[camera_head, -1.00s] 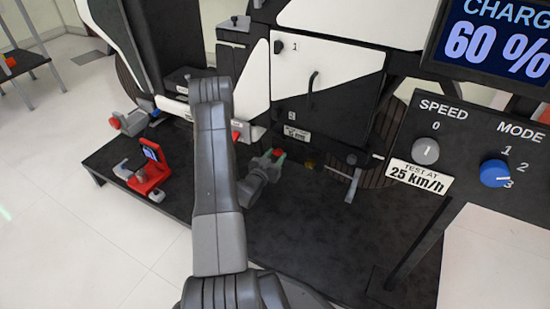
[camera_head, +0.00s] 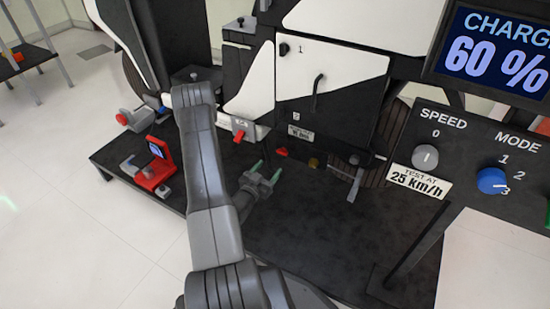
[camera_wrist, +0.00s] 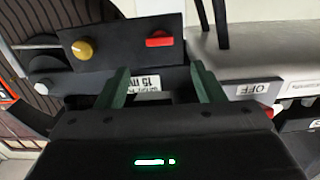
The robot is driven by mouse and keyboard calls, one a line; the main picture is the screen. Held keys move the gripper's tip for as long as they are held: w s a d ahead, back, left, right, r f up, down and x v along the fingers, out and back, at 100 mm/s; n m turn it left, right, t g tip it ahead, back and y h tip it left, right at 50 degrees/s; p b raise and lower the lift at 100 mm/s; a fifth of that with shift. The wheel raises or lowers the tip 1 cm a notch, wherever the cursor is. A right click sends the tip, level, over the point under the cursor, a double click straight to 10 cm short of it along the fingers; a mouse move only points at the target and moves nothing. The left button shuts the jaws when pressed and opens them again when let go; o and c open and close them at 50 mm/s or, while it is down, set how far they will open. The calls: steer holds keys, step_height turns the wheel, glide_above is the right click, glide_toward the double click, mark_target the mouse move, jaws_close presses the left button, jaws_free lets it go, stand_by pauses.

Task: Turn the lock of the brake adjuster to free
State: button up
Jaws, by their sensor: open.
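A dark plate low on the chassis carries a red bar-shaped lock (camera_head: 281,152) and a round yellow knob (camera_head: 313,163). In the wrist view the red lock (camera_wrist: 159,38) lies nearly level across the picture, with the yellow knob (camera_wrist: 82,50) to its left. My gripper (camera_head: 266,172) is open and empty, below and to the left of the lock in the head view. In the wrist view its green fingers (camera_wrist: 160,70) point toward the lock, apart from it.
A red switch (camera_head: 239,133) stands left of the plate, and its "OFF" label (camera_wrist: 260,89) is close to my right finger in the wrist view. A metal lever (camera_head: 354,183) hangs to the right. A red stand (camera_head: 158,168) is at the platform's left.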

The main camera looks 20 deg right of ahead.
mark_target(281, 153)
steer(key=v, duration=0.4)
steer(key=shift+s+a+p, duration=0.25)
steer(key=shift+a+p, duration=0.05)
steer(key=shift+p, duration=0.05)
steer(key=b+x, duration=0.4)
steer(key=x, duration=0.9)
steer(key=shift+w+d+f, duration=0.1)
steer(key=shift+w+d, duration=0.15)
steer(key=shift+d, duration=0.1)
steer(key=shift+r+p, duration=0.2)
steer(key=shift+p, duration=0.15)
steer(key=shift+n, duration=0.4)
steer(key=shift+f, duration=0.15)
